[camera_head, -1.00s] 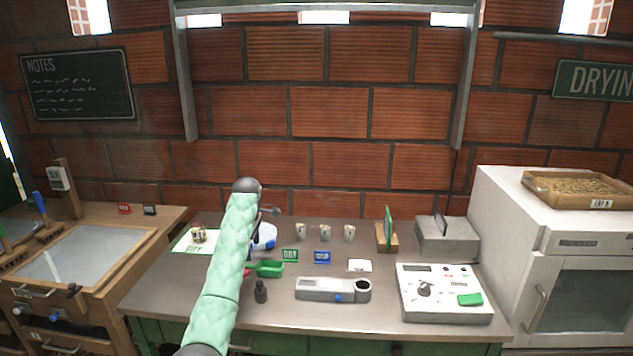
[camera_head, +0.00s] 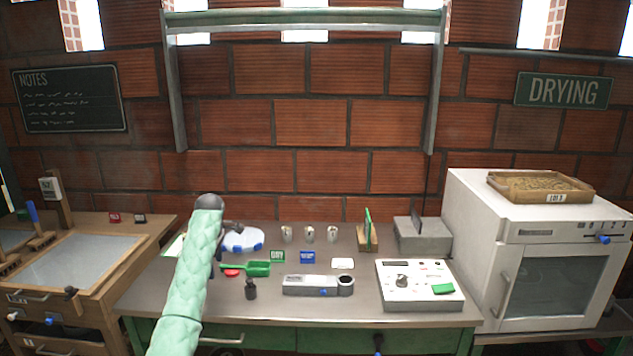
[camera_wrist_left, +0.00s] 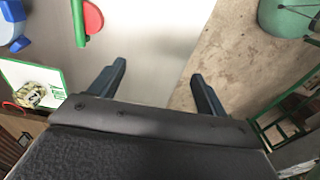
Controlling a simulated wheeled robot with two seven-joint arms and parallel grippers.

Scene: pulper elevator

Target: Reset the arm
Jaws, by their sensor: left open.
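My left arm, in a pale green padded sleeve, comes up from the lower left over the metal bench in the head view. Its gripper is mostly hidden there behind the arm's dark end. In the left wrist view my left gripper (camera_wrist_left: 158,92) has its two dark fingers spread wide with nothing between them. The fingers are over the bench edge and the floor. My right gripper is in neither view.
A white drying oven (camera_head: 470,240) stands right; a wooden table (camera_head: 130,232) stands left.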

